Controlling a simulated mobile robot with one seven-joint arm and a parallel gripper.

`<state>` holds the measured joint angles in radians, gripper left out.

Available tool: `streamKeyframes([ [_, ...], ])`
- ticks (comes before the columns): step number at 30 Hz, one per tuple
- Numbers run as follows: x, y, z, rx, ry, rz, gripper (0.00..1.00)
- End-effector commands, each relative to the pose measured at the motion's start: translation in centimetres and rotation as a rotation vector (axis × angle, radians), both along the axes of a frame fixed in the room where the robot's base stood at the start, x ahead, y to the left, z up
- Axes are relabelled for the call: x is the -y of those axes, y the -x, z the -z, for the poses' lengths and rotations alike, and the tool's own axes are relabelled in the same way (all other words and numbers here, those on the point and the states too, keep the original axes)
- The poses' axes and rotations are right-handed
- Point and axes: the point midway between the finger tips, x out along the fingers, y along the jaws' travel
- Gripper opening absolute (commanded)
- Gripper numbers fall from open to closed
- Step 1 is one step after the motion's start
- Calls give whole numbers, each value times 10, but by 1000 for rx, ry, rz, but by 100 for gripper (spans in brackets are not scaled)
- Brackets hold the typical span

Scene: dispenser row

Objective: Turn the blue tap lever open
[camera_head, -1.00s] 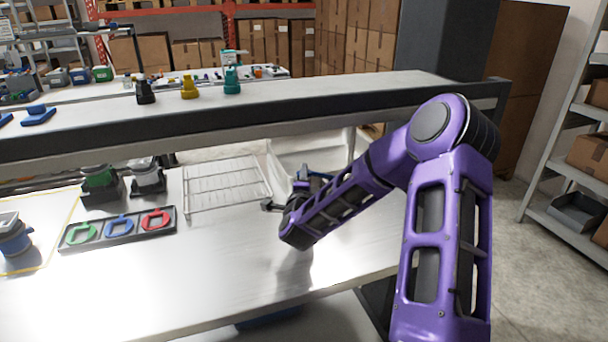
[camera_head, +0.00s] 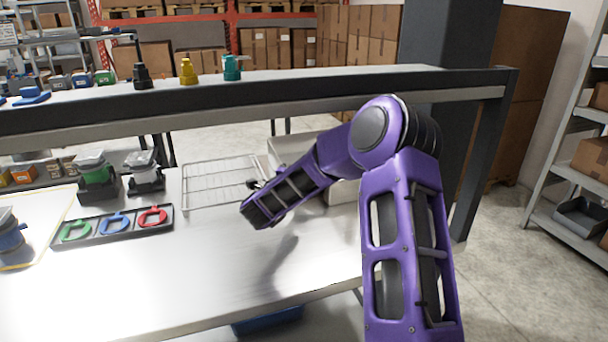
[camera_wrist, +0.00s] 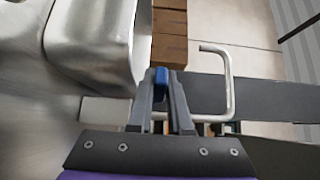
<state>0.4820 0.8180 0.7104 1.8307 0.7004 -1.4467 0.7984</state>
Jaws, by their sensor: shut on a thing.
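In the wrist view my gripper (camera_wrist: 161,98) is shut on a small blue piece (camera_wrist: 161,76), which looks like the blue tap lever; only its end shows between the fingertips. How far the lever is turned I cannot tell. A silvery metal basin or body (camera_wrist: 95,45) is just left of the fingers, and a bent metal rod (camera_wrist: 229,85) is to their right. In the head view my purple forearm hides the gripper and the tap.
A wire rack (camera_head: 215,185) lies on the bench left of my arm. A black tray (camera_head: 165,226) holds green, blue and red rings. A raised shelf (camera_head: 300,85) with black, yellow and teal pieces runs across behind. The bench front is clear.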

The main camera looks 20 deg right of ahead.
Motion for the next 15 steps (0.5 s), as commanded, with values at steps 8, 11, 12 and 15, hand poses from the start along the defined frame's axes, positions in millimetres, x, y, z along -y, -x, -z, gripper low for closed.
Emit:
streamKeyframes([
  [8,2,-1,-2,2,1,15,0],
  [11,2,-1,-2,2,1,14,21],
  [12,2,-1,-2,2,1,14,28],
  [15,1,-1,-2,1,0,13,46],
])
